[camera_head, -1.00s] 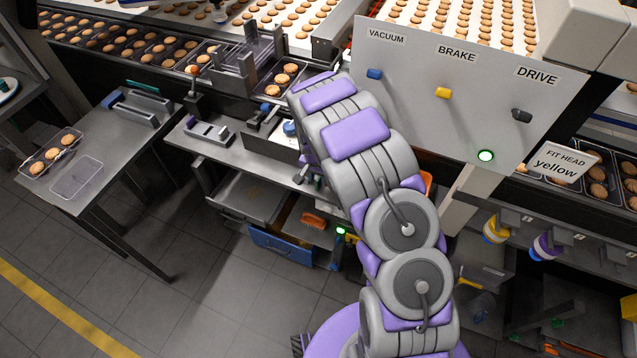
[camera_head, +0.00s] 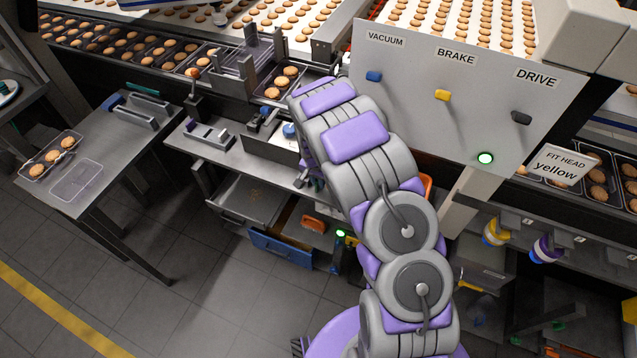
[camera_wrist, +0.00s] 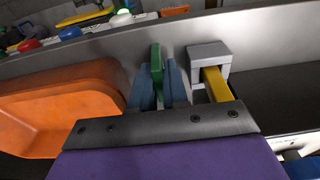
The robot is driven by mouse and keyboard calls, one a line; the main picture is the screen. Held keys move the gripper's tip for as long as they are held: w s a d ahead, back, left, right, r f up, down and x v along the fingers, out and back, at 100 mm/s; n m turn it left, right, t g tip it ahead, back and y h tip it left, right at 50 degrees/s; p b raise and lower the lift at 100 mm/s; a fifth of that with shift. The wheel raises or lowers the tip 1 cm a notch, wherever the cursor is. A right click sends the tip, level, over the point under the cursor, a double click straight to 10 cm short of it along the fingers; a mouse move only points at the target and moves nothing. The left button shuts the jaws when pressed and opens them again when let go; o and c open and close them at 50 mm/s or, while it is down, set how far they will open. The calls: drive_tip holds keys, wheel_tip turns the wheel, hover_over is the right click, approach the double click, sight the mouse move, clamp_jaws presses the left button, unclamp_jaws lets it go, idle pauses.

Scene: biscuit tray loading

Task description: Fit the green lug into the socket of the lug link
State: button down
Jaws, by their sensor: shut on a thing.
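In the wrist view my gripper (camera_wrist: 158,88) has its two blue-grey fingers closed on an upright green piece (camera_wrist: 156,65), which I take to be the green lug. The lug stands up between the fingertips, in front of a grey metal wall. Just right of it is a grey block (camera_wrist: 208,53) shaped like a bracket, with a yellow bar (camera_wrist: 217,83) coming out of it toward me. The green piece and the block look apart. I cannot tell whether this block is the lug link's socket. In the head view my arm hides the gripper and the lug.
An orange bin (camera_wrist: 60,105) lies close left of my fingers. The grey wall (camera_wrist: 110,55) runs behind them, with several coloured parts beyond it. In the head view a blue-fronted drawer (camera_head: 281,249) stands open below the bench, and a control panel (camera_head: 450,100) stands to the right.

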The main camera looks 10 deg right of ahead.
drive_tip(key=shift+r, duration=0.15)
drive_tip(key=r+p, duration=0.1)
drive_tip(key=r, duration=0.4)
drive_tip(key=r+p, duration=0.1)
drive_tip(key=r, duration=0.3)
drive_tip(key=shift+w+r, duration=0.2)
drive_tip(key=shift+r, duration=0.2)
wheel_tip(320, 180, up, 28)
drive_tip(key=w+n, duration=0.1)
drive_tip(key=n, duration=0.2)
drive_tip(key=shift+w+n, duration=0.4)
drive_tip(key=shift+f, duration=0.1)
